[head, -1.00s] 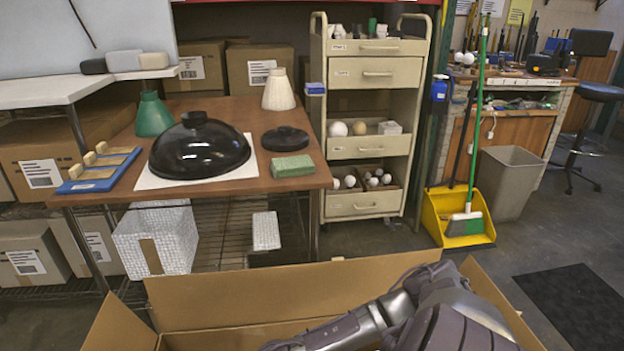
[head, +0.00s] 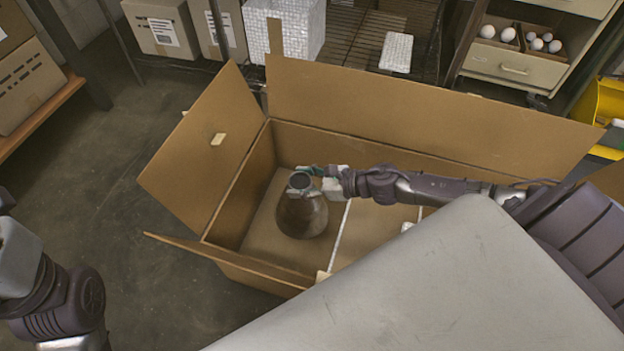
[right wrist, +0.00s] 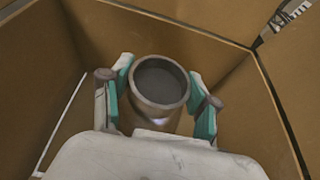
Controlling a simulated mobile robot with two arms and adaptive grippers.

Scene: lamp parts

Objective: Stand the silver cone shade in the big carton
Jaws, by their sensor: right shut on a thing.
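The silver cone shade (head: 302,217) is inside the big carton (head: 232,267), in its left part. It looks dull grey-brown and upright, narrow collar up and wide end down. My right gripper (head: 304,183) is shut on the collar from above. The right wrist view shows the shade's round collar (right wrist: 160,82) between the two teal-padded fingers (right wrist: 162,98). I cannot tell whether its lower rim touches the carton floor. Only part of my left arm shows at the lower left; its gripper is out of view.
A pale line (head: 341,235) crosses the carton floor right of the shade. The carton's flaps (head: 205,140) stand open. A shelf with a white patterned box (head: 285,28) and a drawer cabinet (head: 512,68) are behind. The floor left of the carton is clear.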

